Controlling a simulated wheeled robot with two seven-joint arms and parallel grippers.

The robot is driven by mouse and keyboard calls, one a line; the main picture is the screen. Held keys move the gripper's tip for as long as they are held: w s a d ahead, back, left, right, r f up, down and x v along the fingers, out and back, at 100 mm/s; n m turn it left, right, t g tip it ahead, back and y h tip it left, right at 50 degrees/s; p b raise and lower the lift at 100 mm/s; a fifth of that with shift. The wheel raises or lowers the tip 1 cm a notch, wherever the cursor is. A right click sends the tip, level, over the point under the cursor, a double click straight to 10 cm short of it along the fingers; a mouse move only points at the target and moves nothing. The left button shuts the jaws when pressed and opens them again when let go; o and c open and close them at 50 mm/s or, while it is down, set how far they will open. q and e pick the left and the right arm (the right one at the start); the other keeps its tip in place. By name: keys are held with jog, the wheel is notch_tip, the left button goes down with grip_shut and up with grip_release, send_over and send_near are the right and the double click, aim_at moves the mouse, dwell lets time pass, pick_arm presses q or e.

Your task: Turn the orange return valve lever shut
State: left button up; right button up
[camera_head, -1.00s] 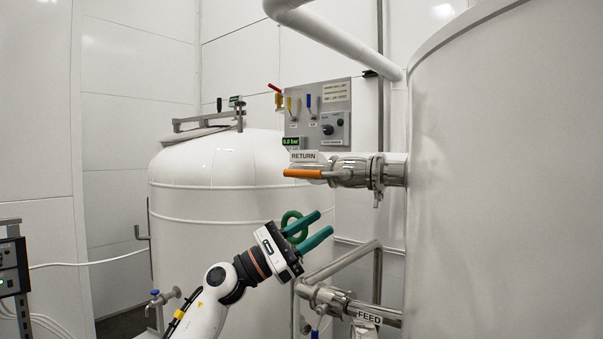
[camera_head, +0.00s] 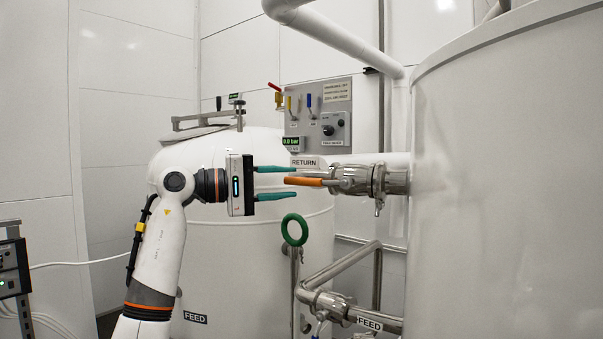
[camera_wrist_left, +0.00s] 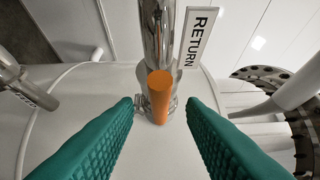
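The orange return valve lever (camera_head: 305,182) sticks out to the left from the steel return valve (camera_head: 357,180), under the white RETURN label (camera_head: 305,161). My left gripper (camera_head: 285,182) is open, with its two teal fingers level and pointing right, one above and one below the lever's free end in the head view. In the left wrist view the lever (camera_wrist_left: 158,88) lies between the open fingertips (camera_wrist_left: 160,105), with gaps visible on both sides. My right gripper is not in view.
A large white tank (camera_head: 510,170) fills the right side. Another white tank (camera_head: 240,245) stands behind my left arm. A green ring handle (camera_head: 294,229) is below the gripper, and the FEED pipe (camera_head: 340,305) runs lower right. A control panel (camera_head: 318,115) is behind.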

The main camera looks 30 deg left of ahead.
aim_at(295, 182)
pick_arm(q)
jog(key=p+x, duration=0.1)
jog(key=x, duration=0.3)
jog(key=shift+d, duration=0.1)
jog(key=shift+c, duration=0.6)
grip_shut()
